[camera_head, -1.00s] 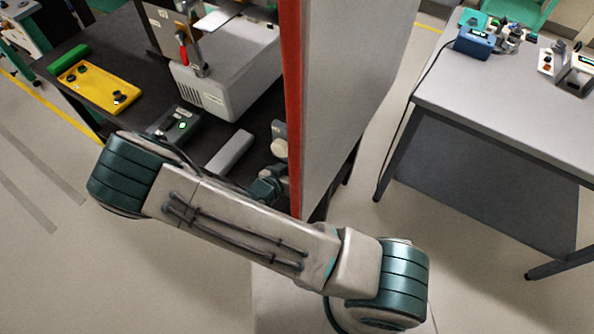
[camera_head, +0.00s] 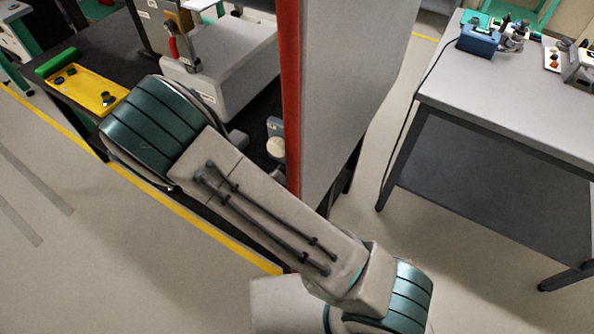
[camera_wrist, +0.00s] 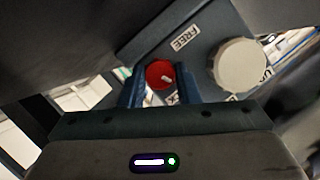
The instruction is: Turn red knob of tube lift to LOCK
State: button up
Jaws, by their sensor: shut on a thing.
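The red knob (camera_wrist: 158,73) shows in the wrist view between the two blue fingers of my gripper (camera_wrist: 160,84), which is shut on it. A short white mark on the knob points to the lower right. The knob is on a dark blue-grey plate (camera_wrist: 212,28) of the tube lift. A FREE label (camera_wrist: 186,37) is above and right of the knob. A large white round knob (camera_wrist: 238,65) is to the right. In the head view, my arm hides the red knob and gripper.
A tall grey panel with a red edge (camera_head: 290,90) stands close to my arm. The dark table (camera_head: 95,45) bears a yellow plate (camera_head: 88,88) and a grey box with a red-handled clamp (camera_head: 173,48). A grey table (camera_head: 500,95) stands right, with open floor between.

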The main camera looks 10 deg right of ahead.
jog(key=shift+d+f+m+t+y+p, duration=0.1)
jog(key=shift+m+t+y+p, duration=0.3)
jog(key=shift+m+t+p, duration=0.75)
jog(key=shift+s+m+g+b, duration=0.1)
jog(key=shift+m+g+b, duration=0.25)
jog(key=shift+m+b, duration=0.1)
jog(key=o, duration=1)
jog(key=shift+c, duration=0.2)
